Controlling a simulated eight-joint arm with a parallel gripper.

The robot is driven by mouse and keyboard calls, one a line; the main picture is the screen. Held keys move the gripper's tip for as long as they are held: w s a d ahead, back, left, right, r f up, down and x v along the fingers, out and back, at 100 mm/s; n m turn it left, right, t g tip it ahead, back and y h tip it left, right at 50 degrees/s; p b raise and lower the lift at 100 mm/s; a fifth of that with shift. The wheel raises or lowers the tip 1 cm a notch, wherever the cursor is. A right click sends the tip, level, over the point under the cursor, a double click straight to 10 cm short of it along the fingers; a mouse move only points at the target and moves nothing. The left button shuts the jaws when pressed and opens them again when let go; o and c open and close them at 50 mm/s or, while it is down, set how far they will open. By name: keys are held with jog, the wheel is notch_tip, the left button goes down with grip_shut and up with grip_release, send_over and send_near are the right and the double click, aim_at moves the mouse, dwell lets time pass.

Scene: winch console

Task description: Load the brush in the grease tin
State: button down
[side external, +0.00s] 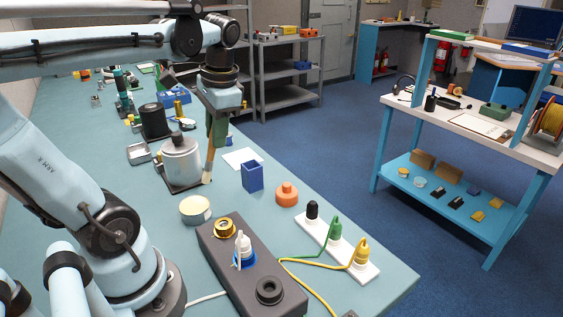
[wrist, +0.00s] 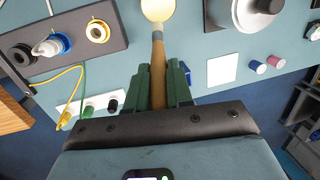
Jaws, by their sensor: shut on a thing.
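My gripper (side external: 217,132) is shut on the wooden handle of the brush (side external: 209,166), which hangs nearly upright with its pale tip down. The grease tin (side external: 195,209), a low round tin with a cream-yellow top, stands on the bench below and nearer the camera than the tip. In the side view the tip looks apart from the tin. In the wrist view the gripper's green fingers (wrist: 158,72) flank the brush handle (wrist: 158,60). The ferrule and tip point at the cream disc of the tin (wrist: 157,9), cut by the top edge. Contact there cannot be told.
A grey-white canister (side external: 181,160) stands beside the brush on a dark plate. A blue open box (side external: 252,177) and an orange knobbed piece (side external: 286,194) stand to the right. The dark winch console (side external: 250,265) and a white strip with plugs (side external: 336,245) lie in front.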

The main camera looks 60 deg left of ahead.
jog(key=s+a, duration=0.2)
jog(key=s, duration=0.1)
jog(key=shift+r+g, duration=0.1)
jog(key=shift+g, duration=0.3)
jog(key=shift+w+d+x, duration=0.15)
jog(key=shift+x, duration=0.8)
jog(key=shift+w+d+x, duration=0.15)
jog(key=shift+d+x, duration=0.05)
jog(key=shift+x, duration=0.75)
jog(key=shift+w+d+x, duration=0.15)
jog(key=shift+x, duration=1.5)
jog(key=shift+w+d, duration=0.1)
jog(key=shift+w, duration=0.05)
jog(key=shift+s+a+v, duration=0.2)
jog(key=shift+v, duration=0.95)
jog(key=shift+s+a+v, duration=0.15)
jog(key=shift+a+v, duration=0.05)
jog(key=shift+v, duration=0.9)
jog(key=shift+s+a+v, duration=0.2)
jog(key=shift+v, duration=0.95)
jog(key=shift+w+d+r, duration=0.1)
jog(key=shift+r, duration=0.1)
